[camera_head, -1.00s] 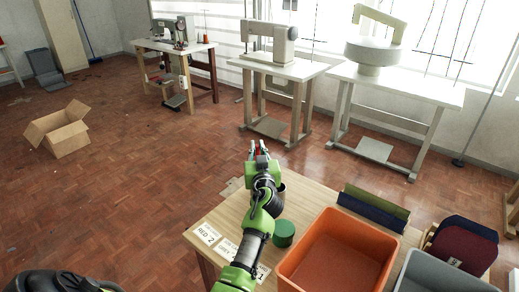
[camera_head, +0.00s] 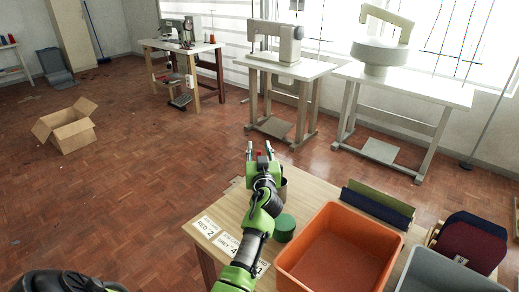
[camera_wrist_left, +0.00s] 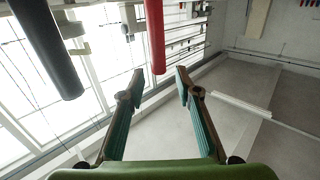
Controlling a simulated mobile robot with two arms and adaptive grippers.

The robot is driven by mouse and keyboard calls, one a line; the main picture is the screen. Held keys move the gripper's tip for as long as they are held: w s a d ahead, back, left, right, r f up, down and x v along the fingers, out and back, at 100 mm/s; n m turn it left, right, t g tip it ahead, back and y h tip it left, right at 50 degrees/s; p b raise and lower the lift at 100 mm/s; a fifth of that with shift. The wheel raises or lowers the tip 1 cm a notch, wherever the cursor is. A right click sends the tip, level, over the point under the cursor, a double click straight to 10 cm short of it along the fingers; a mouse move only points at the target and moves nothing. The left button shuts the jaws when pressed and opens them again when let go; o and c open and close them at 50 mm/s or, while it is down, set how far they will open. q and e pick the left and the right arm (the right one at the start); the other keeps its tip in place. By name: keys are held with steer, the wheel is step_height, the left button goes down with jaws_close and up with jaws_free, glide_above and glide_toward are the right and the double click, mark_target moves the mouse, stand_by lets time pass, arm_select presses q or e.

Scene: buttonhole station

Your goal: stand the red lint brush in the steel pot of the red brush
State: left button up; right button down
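My left gripper (camera_head: 258,148) is open above the far left part of the wooden table. A red rod-like handle, apparently the red lint brush (camera_head: 258,154), shows between its fingers. In the left wrist view the red handle (camera_wrist_left: 155,35) ends between the spread fingertips (camera_wrist_left: 160,76), with a gap on each side. A dark handle (camera_wrist_left: 52,50) runs beside it at the left. A metal pot (camera_head: 283,188) shows partly behind my left arm. What the red brush stands in is hidden. My right gripper is not in view.
A grey bin (camera_head: 440,268) is at the right. A cardboard box (camera_head: 66,130) lies on open floor.

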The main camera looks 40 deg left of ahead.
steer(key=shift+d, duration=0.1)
arm_select(q)
steer(key=v, duration=0.7)
steer(key=shift+s+d, duration=0.2)
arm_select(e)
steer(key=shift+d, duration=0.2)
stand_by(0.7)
